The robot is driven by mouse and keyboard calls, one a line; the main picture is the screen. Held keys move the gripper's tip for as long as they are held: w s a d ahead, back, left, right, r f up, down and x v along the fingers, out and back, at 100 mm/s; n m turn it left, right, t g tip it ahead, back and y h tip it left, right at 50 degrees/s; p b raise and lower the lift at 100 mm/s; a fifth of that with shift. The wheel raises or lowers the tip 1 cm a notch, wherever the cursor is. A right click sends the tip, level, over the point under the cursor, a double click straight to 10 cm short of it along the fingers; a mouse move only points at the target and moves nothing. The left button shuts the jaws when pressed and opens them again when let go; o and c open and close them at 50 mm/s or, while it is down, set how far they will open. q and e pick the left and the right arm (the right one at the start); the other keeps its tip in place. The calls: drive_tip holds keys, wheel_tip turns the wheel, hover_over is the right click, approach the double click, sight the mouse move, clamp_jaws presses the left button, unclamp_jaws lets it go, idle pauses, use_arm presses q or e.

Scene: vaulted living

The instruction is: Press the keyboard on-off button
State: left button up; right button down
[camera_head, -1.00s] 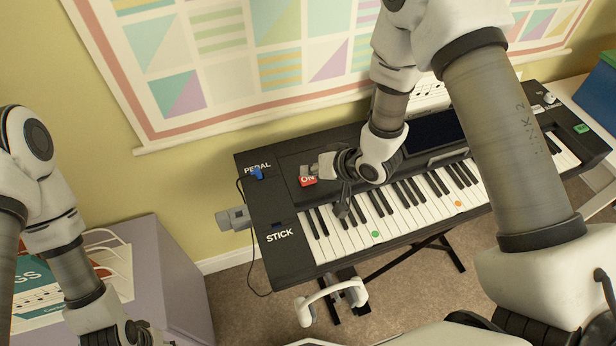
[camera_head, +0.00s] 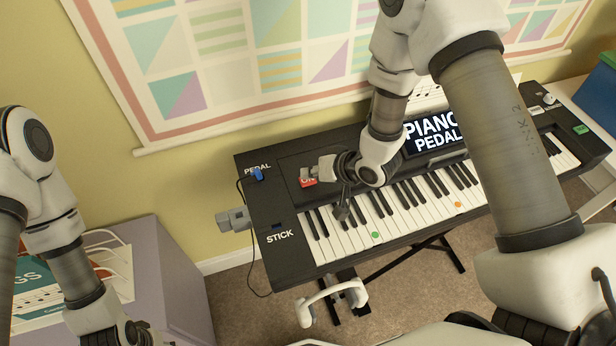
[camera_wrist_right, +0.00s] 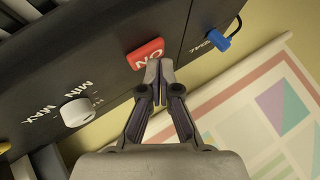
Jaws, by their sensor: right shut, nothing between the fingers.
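The black keyboard (camera_head: 275,252) stands against the wall, and its screen (camera_head: 434,134) is lit with the words PIANO and PEDAL. The red ON button (camera_head: 307,182) is on the left part of its top panel, partly covered by my right gripper (camera_head: 321,170). In the right wrist view the red ON button (camera_wrist_right: 146,54) lies right at the fingertips of my shut right gripper (camera_wrist_right: 158,66). The fingertips appear to touch the button's edge. My left arm is at the left edge of the head view, and its gripper fingers do not show.
A white knob (camera_wrist_right: 77,112) is near the button.

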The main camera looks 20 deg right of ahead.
sight(310, 181)
drive_tip(key=shift+r, duration=0.3)
wheel_tip(310, 181, up, 6)
drive_tip(key=p, duration=0.6)
drive_tip(key=shift+r, duration=0.1)
